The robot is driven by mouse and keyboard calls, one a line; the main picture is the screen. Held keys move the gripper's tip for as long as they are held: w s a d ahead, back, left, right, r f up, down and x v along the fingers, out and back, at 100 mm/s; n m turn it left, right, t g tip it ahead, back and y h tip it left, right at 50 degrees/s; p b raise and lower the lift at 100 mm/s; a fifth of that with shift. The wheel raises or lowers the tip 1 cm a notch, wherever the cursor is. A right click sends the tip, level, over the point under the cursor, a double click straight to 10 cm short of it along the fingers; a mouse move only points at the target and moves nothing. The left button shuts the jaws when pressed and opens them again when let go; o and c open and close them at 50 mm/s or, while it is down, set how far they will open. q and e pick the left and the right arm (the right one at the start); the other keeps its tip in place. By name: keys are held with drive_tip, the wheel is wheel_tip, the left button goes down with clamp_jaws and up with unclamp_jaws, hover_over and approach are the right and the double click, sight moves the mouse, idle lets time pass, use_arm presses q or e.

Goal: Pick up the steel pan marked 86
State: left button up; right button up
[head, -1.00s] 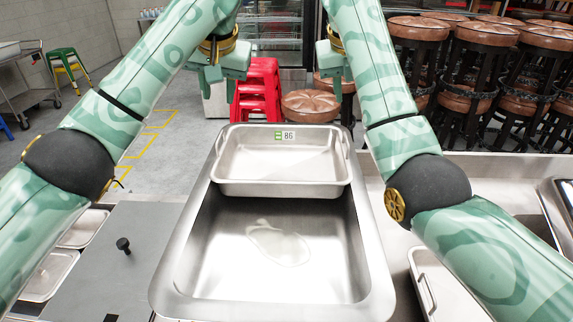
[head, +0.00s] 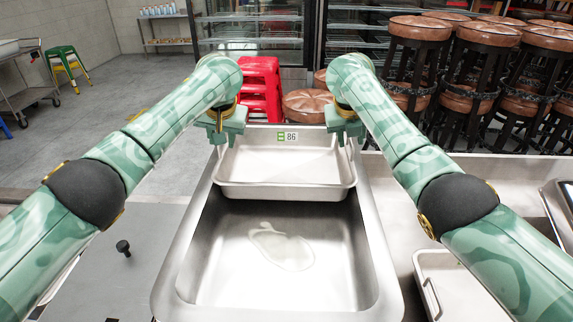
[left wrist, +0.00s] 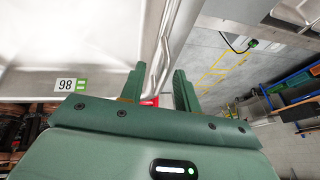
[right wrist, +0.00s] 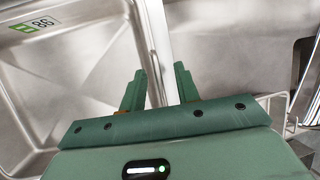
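The steel pan marked 86 (head: 285,172) is a shallow rectangular tray with a green and white label on its far wall. It sits at the far end of a larger, deeper steel basin (head: 190,255). My left gripper (head: 223,143) is at the pan's left end and my right gripper (head: 345,138) at its right end. In the left wrist view the left gripper (left wrist: 157,72) is open, with the pan's side edge and handle between its fingers. In the right wrist view the right gripper (right wrist: 159,74) is open, its fingers either side of the pan's rim. Finger contact is unclear.
The basin's near part is empty apart from a pale patch (head: 282,246) on its floor. Another steel pan (head: 455,285) lies at the right. A grey surface with a black knob (head: 123,248) is at the left. Red stools (head: 259,88) and brown stools stand beyond.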

use_arm(q)
drive_tip(key=shift+w+a+f, duration=0.25)
drive_tip(key=shift+w+f, duration=0.1)
drive_tip(key=shift+f, duration=0.2)
use_arm(e)
drive_tip(key=shift+w+f, duration=0.3)
drive_tip(key=shift+f, duration=0.25)
